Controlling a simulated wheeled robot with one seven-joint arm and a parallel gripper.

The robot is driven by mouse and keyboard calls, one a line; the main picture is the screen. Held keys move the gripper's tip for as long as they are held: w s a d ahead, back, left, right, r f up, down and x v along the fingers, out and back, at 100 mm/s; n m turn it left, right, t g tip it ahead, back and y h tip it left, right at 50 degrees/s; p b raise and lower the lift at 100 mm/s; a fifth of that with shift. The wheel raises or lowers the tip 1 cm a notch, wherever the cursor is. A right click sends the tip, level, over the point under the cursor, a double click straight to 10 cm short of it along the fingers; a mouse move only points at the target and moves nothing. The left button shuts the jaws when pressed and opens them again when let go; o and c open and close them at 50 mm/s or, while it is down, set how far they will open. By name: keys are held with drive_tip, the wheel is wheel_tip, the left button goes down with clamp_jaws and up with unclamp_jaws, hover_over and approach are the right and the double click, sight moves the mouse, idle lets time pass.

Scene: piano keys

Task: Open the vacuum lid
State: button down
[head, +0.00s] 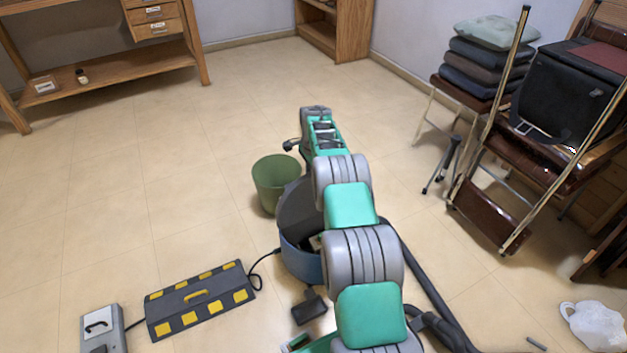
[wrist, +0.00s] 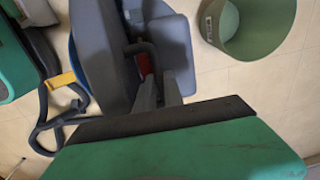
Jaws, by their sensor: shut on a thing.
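The vacuum has a blue drum (head: 302,262) on the floor, partly hidden behind my arm. Its grey lid (head: 296,205) stands tilted up at the drum's far side, and the dark inside of the drum shows below it. In the wrist view the grey lid (wrist: 100,50) fills the upper left, with a dark curved handle (wrist: 147,50) on it. My gripper (wrist: 158,88) is at this handle, its grey fingers close together and shut on the lid; the exact contact is hard to see. In the head view my arm hides the fingertips.
A green bucket (head: 276,182) stands just beyond the vacuum. A black hose (head: 428,285) runs at right. Chairs with cushions (head: 490,60) stand at right.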

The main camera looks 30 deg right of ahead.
drive_tip(key=shift+w+a+f, duration=0.2)
drive_tip(key=shift+w+a, duration=0.05)
drive_tip(key=shift+w, duration=0.4)
drive_tip(key=c, duration=1.6)
unclamp_jaws()
drive_tip(key=shift+w+f, duration=0.1)
drive_tip(key=shift+f, duration=0.05)
drive_tip(key=shift+o, duration=0.7)
drive_tip(key=shift+f, duration=0.1)
drive_tip(key=shift+s+f, duration=0.1)
drive_tip(key=shift+s, duration=0.1)
drive_tip(key=r+p, duration=0.1)
drive_tip(key=r, duration=0.3)
drive_tip(key=r+p, duration=0.1)
drive_tip(key=r, duration=0.4)
drive_tip(key=shift+s+d+p, duration=0.2)
drive_tip(key=shift+p, duration=0.2)
